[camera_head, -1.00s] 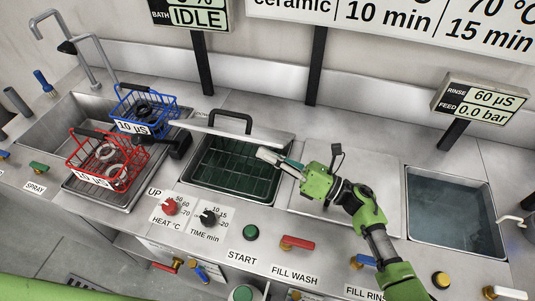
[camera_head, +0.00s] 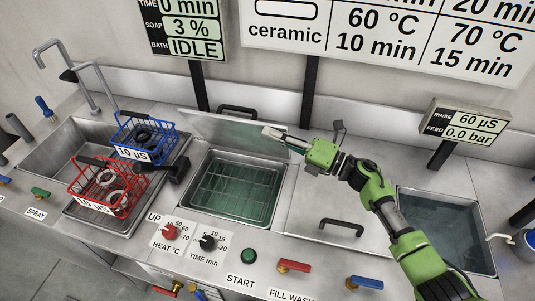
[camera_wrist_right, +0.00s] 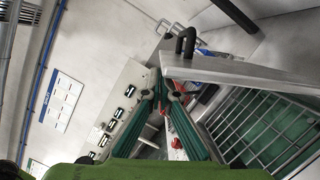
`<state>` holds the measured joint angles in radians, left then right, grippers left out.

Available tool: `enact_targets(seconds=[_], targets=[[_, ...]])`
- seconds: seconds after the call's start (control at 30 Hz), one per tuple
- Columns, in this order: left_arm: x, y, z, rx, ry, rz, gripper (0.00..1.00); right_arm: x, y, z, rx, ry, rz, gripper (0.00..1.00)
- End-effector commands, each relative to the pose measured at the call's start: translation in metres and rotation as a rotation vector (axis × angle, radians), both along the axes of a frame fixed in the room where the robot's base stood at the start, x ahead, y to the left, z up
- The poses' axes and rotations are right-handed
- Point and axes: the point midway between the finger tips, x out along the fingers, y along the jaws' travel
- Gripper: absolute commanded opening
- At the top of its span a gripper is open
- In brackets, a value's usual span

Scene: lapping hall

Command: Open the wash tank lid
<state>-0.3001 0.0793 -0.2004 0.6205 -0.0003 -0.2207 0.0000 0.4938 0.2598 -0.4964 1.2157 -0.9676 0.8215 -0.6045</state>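The wash tank (camera_head: 236,188) is a steel basin of greenish liquid with a wire rack inside, mid-counter in the head view. Its flat steel lid (camera_head: 225,131) is tilted up along the tank's back side, with a black handle (camera_head: 238,111) on its far face. The lid (camera_wrist_right: 250,72) and handle (camera_wrist_right: 187,40) also show in the wrist view. My right gripper (camera_head: 270,132) is at the lid's right part, with its fingers together and nothing seen between them. Its fingertips (camera_wrist_right: 160,82) are close to the lid edge; I cannot tell whether they touch. My left gripper is out of view.
Right of the tank is a flat cover with a black handle (camera_head: 342,226), then an open water-filled tank (camera_head: 445,225). Knobs and valves line the front, including a green button (camera_head: 249,256).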

Motion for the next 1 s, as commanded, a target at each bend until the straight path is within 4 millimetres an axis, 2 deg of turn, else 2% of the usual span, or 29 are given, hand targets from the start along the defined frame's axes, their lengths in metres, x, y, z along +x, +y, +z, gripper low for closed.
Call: enact_targets(seconds=[0.03, 0.1, 0.3, 0.43, 0.63, 1.0], targets=[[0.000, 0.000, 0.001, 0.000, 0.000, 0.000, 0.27, 0.014, -0.004, 0.013, 0.011, 0.027, -0.007, 0.00], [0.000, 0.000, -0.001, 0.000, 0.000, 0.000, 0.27, 0.028, -0.006, 0.018, 0.020, 0.082, -0.007, 0.00], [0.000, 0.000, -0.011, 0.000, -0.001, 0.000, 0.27, 0.063, -0.013, 0.029, 0.046, 0.212, -0.008, 0.00], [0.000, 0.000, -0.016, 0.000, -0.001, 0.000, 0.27, 0.079, -0.016, 0.034, 0.058, 0.273, -0.008, 0.00], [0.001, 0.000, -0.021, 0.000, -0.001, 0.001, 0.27, 0.093, -0.019, 0.037, 0.069, 0.327, -0.005, 0.00], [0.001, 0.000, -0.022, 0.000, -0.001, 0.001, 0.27, 0.097, -0.020, 0.038, 0.070, 0.345, -0.005, 0.00]])
